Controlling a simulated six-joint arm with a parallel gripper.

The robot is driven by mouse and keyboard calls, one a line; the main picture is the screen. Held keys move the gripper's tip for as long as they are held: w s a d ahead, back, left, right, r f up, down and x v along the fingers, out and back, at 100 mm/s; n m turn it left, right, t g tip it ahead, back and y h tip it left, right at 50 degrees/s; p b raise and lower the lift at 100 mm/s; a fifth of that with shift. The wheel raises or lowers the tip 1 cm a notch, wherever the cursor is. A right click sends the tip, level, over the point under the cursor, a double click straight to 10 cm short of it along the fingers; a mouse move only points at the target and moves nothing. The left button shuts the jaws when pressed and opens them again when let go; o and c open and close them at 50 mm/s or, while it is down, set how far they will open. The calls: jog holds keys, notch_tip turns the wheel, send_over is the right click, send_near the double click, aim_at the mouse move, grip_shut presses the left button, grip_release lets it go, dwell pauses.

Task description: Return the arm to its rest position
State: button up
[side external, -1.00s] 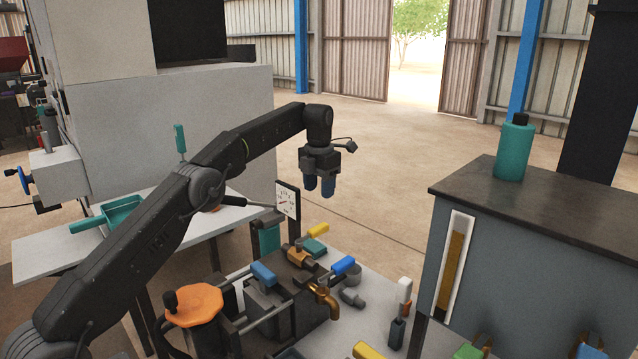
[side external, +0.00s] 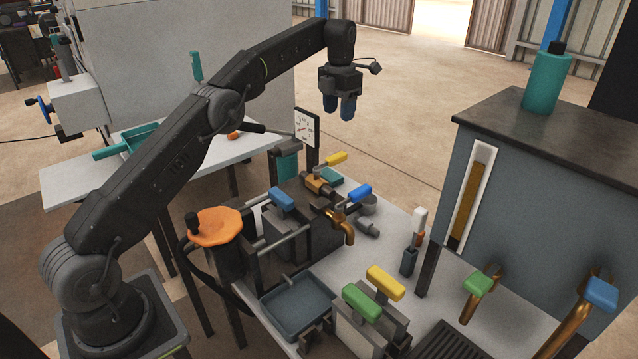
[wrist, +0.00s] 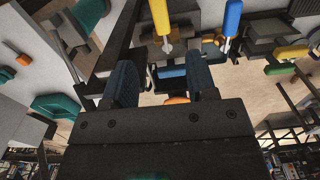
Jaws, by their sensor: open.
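My gripper (side external: 339,105) is raised in the air above the far end of the press bench, at the upper middle of the side view. Its two blue fingers point down, stand apart and hold nothing. In the wrist view the open fingers (wrist: 163,85) have a visible gap between them, with bench parts seen beyond. My arm reaches up from its base at the lower left, bends at the elbow and extends to the right.
Below stand a gauge (side external: 306,128), an orange handwheel (side external: 215,227), a brass tap (side external: 342,228), and yellow (side external: 385,282) and green (side external: 361,302) handles. A grey cabinet (side external: 530,190) carrying a teal bottle (side external: 545,83) is at right. Air around my gripper looks clear.

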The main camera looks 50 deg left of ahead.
jog(key=s+d+r+m+t, duration=0.2)
jog(key=s+d+r+m, duration=0.35)
jog(key=s+m, duration=0.3)
jog(key=s+d+r+m+t, duration=0.1)
jog(key=s+d+r+m, duration=0.3)
jog(key=s+r+m, duration=0.5)
jog(key=s+d+f+m+t, duration=0.1)
jog(key=s+d+f+m, duration=0.1)
jog(key=s+f+m, duration=0.4)
jog(key=s+d+f+m+t, duration=0.1)
jog(key=s+d+f+m, duration=0.2)
jog(key=s+m, duration=0.9)
jog(key=s+f, duration=0.3)
jog(key=shift+s+t, duration=0.3)
jog(key=shift+s, duration=0.05)
